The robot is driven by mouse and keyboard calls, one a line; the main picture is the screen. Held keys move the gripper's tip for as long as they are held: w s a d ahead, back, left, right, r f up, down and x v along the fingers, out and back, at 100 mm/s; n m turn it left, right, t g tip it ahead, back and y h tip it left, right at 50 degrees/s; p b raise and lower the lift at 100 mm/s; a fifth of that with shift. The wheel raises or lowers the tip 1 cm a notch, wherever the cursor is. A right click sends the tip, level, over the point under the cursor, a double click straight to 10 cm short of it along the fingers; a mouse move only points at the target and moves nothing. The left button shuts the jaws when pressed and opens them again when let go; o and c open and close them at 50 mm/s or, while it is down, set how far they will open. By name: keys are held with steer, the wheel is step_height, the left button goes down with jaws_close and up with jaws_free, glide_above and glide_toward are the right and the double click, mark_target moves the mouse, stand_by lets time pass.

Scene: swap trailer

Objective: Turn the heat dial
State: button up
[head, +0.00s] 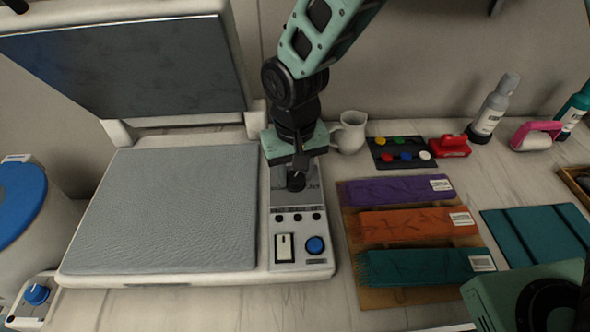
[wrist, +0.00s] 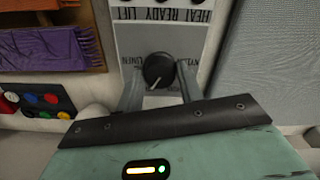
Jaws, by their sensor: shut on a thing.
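The heat dial (head: 296,181) is a round black knob on the grey control panel (head: 312,195) of a heat press. In the wrist view the dial (wrist: 158,69) shows a pale pointer line and stands between my two fingers, with fabric lettering around it. My gripper (head: 297,172) reaches down over the panel from above and is shut on the dial. My gripper's fingers (wrist: 159,84) are at either side of the dial in the wrist view. The fingers and wrist partly cover the dial and its scale in the head view.
The press's raised plate (head: 130,65) and grey pad (head: 165,215) are left of the panel. A white switch (head: 284,246) and blue knob (head: 315,245) sit below the dial. A white jug (head: 350,132) stands close right of my gripper; folded cloths (head: 400,190) lie further right.

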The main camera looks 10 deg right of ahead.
mark_target(295, 176)
steer(key=o, duration=1)
steer(key=shift+r, duration=0.1)
step_height(295, 176, up, 17)
steer(key=shift+r+b, duration=0.15)
steer(key=shift+b, duration=0.45)
steer(key=s+d+f+n, duration=0.1)
steer(key=s+d+f, duration=0.1)
steer(key=s, duration=0.4)
steer(key=s+d+f+n, duration=0.2)
steer(key=s+d, duration=0.2)
steer(key=s, duration=0.2)
steer(key=s+d+f+n, duration=0.2)
steer(key=s+d, duration=0.2)
steer(key=s, duration=0.1)
steer(key=shift+s+f+y, duration=0.3)
steer(key=shift+s+f, duration=0.05)
steer(key=shift+s, duration=0.05)
